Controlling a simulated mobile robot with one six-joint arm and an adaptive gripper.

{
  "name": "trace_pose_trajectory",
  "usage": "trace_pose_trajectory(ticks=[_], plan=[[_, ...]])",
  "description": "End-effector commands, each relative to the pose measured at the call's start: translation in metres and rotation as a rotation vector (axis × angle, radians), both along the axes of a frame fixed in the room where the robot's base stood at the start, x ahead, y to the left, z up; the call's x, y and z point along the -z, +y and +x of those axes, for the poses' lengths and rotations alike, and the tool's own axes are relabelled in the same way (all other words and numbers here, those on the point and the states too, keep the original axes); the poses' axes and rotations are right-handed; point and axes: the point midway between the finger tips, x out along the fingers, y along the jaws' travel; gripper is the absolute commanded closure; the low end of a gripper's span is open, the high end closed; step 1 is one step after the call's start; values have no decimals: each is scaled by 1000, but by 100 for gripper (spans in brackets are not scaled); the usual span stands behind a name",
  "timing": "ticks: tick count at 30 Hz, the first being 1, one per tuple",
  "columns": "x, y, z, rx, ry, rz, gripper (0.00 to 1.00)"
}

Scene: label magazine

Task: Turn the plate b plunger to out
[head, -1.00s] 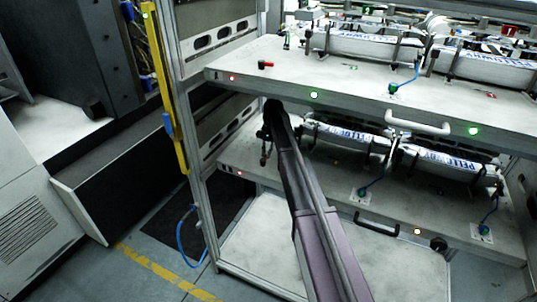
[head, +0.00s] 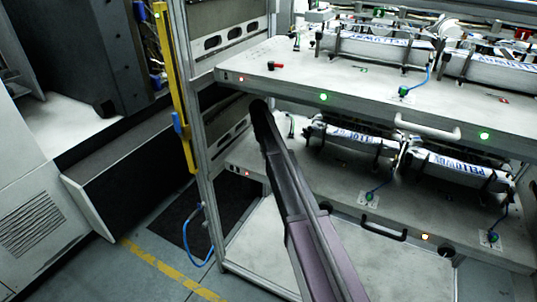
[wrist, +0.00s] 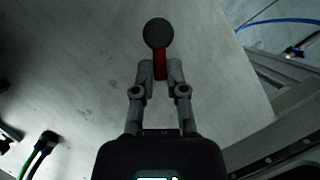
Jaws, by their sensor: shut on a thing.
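In the wrist view my gripper (wrist: 160,76) is shut on the red stem of the plunger (wrist: 161,68). The stem ends in a dark round knob (wrist: 158,33) just beyond the fingertips. A pale plate surface (wrist: 85,70) lies behind it. In the head view my arm reaches in at the left end of the lower plate (head: 320,190); the arm hides the gripper and the held plunger there. A similar red plunger (head: 276,66) lies on the left of the upper plate (head: 300,80). I cannot read which plate is marked b.
The upper plate overhangs the lower one closely. A rack post (head: 190,130) and yellow bar (head: 172,90) stand at left. Labelled magazines (head: 350,139) fill the lower plate's back. A green-and-black cable (wrist: 40,150) lies at the wrist view's lower left.

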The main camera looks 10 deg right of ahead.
Motion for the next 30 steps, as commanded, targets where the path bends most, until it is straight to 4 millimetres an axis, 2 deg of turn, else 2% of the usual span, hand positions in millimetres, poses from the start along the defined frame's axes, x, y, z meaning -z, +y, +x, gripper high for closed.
trace_pose_trajectory(ticks=[9, 22, 23, 24, 26, 30], plan=[[0, 3, -2, -114, -1, 0, 100], [0, 3, -2, -126, -1, 0, 100], [0, 3, -2, -124, -1, 1, 77], [0, 3, -2, -124, -1, 1, 65], [0, 3, -2, -124, -1, 1, 49], [0, 4, -2, -124, -1, 1, 49]])
